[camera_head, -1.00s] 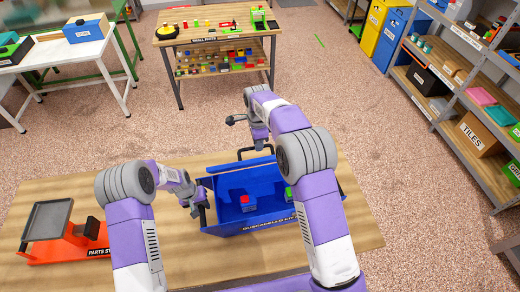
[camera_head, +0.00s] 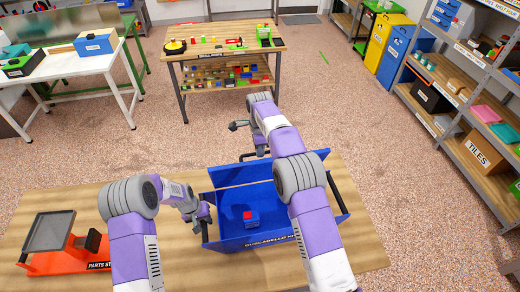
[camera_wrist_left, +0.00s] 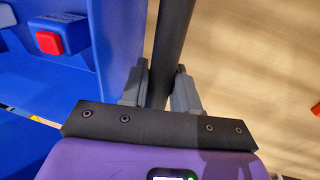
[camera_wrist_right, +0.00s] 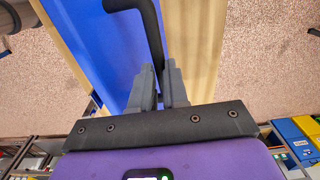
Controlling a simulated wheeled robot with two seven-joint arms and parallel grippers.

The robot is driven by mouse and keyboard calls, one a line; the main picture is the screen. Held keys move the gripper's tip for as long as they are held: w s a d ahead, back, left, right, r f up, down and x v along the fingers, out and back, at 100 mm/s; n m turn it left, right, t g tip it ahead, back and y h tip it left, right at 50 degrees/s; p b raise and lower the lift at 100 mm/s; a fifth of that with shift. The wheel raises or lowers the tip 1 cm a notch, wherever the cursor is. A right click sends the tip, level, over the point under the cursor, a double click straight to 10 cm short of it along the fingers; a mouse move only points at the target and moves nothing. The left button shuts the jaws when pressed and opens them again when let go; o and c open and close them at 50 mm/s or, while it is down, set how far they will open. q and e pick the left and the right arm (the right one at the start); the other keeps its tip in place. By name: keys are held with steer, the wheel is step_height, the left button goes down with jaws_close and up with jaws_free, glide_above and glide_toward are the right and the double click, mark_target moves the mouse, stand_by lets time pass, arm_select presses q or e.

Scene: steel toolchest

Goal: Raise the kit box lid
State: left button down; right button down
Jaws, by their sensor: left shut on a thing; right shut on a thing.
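The blue kit box (camera_head: 262,240) stands on the wooden table, its labelled front towards me. Its blue lid (camera_head: 238,174) shows at the back edge, tilted up so the inside is visible. My right gripper (camera_head: 262,151) is shut on the black lid handle (camera_head: 246,156); the right wrist view shows this bent handle (camera_wrist_right: 150,35) between the fingers. My left gripper (camera_head: 204,213) is shut on the black bar handle (camera_wrist_left: 172,45) at the box's left side. My right arm hides the right part of the box.
An orange parts stand (camera_head: 70,262) with a grey tray is at the table's left. A small-parts table (camera_head: 225,65) stands beyond, shelves (camera_head: 470,150) at the right. Floor between is clear.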

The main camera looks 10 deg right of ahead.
steer(key=c, duration=1.1)
jaws_free()
steer(key=shift+s+r, duration=0.1)
steer(key=shift+r, duration=3.7)
steer(key=shift+c, duration=0.4)
